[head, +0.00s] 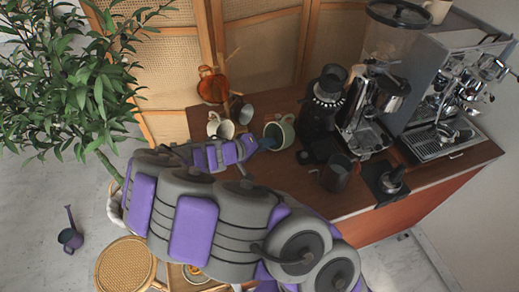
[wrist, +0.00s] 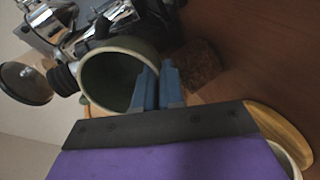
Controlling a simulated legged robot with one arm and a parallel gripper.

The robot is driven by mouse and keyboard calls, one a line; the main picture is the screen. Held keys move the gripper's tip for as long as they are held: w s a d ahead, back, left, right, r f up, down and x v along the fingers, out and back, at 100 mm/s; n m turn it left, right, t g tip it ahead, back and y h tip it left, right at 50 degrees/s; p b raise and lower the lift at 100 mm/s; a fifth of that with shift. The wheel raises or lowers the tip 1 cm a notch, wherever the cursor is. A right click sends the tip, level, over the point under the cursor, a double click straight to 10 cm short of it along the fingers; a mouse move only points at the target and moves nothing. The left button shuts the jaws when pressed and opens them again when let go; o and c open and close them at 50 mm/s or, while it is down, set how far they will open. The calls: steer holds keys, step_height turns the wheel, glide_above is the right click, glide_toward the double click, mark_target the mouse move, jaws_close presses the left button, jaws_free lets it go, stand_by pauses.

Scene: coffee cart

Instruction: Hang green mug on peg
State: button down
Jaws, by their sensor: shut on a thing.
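The green mug (head: 286,130) is above the wooden counter, tilted with its mouth facing left in the head view. In the wrist view the mug (wrist: 112,72) shows its dark green inside and pale rim. My gripper (head: 268,143) comes from the left and is shut on the mug near its rim. Its blue fingers (wrist: 158,86) are close together at the rim in the wrist view. I cannot make out a peg in either view. Whether the mug touches the counter is unclear.
A cream mug (head: 220,128), a grey mug (head: 241,111) and an orange glass vessel (head: 212,88) stand left of the green mug. A black grinder (head: 322,108), a dark pitcher (head: 337,174) and the espresso machine (head: 430,95) stand right. A plant (head: 85,85) is at left.

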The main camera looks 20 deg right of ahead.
steer(key=w+a+n+t, duration=0.1)
steer(key=w+a, duration=0.2)
steer(key=w, duration=0.1)
steer(key=w+a+n+t, duration=0.1)
steer(key=w+a+t, duration=0.1)
steer(key=w+a, duration=0.1)
steer(key=w+a+r+n+t+h, duration=0.1)
steer(key=w+a+t, duration=0.1)
steer(key=w, duration=0.3)
steer(key=shift+w+a+p, duration=0.25)
steer(key=shift+a+p, duration=0.15)
steer(key=shift+a, duration=0.25)
stand_by(0.6)
steer(key=shift+s+b, duration=0.1)
steer(key=shift+b, duration=0.2)
stand_by(0.4)
steer(key=c, duration=1.2)
jaws_free()
steer(key=shift+a, duration=0.1)
steer(key=shift+o, duration=0.2)
